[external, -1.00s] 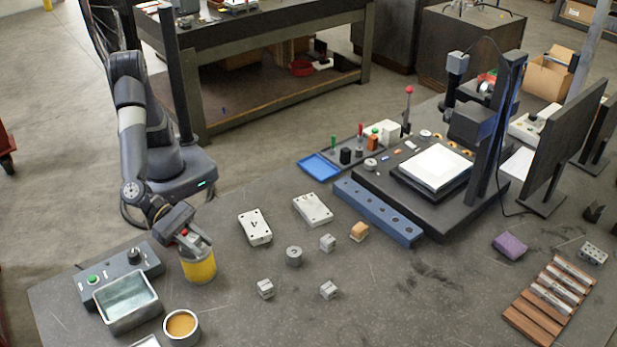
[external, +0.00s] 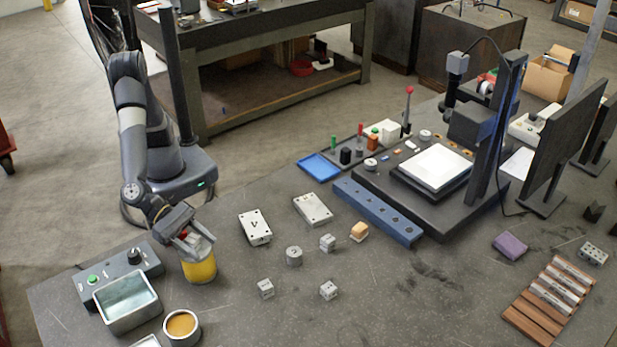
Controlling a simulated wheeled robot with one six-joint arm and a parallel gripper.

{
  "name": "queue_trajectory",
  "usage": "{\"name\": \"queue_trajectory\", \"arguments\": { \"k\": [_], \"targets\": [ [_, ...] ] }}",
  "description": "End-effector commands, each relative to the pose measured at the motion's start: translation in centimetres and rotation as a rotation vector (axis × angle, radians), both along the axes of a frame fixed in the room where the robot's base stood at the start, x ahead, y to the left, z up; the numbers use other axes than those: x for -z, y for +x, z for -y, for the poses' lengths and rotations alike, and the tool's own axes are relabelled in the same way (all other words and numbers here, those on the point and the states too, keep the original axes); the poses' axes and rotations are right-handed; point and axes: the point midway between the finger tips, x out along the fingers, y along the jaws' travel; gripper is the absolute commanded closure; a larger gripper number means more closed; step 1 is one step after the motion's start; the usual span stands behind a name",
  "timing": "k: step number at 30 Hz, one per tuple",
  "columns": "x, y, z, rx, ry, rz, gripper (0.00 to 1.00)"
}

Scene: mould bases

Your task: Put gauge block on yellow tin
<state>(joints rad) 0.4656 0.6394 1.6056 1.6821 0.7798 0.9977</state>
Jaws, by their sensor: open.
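The yellow tin (external: 200,268) stands upright on the dark table at the left. My gripper (external: 197,242) is open, directly over the tin's top and pointing down. Its fingers hide much of the tin's top. A small reddish and pale patch shows between the fingers, too small to tell whether it is the gauge block or part of the tin. Several bright metal bars lie in a wooden rack (external: 527,322) at the right. Small grey metal blocks stand in mid-table, such as one block (external: 265,288) and another block (external: 328,290). I cannot tell which piece is the gauge block.
Left of the tin are a control box (external: 118,273), a metal tray (external: 108,312) and a round cup (external: 181,326). White plates (external: 255,228), a grey cylinder (external: 294,256) and an orange-topped block (external: 359,231) stand to the right. The front middle table is clear.

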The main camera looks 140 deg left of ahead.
Motion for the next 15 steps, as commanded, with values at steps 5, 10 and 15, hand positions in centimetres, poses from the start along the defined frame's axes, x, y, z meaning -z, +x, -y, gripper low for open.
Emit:
{"name": "queue_trajectory", "arguments": {
  "k": [5, 10, 15],
  "targets": [
    [-0.9, -1.8, 0.9, 0.003, 0.000, 0.002, 0.51],
    [-2.3, -4.9, 2.1, 0.005, -0.001, 0.003, 0.51],
    [-3.6, -7.7, 3.3, 0.004, -0.002, 0.002, 0.51]
  ]
}}
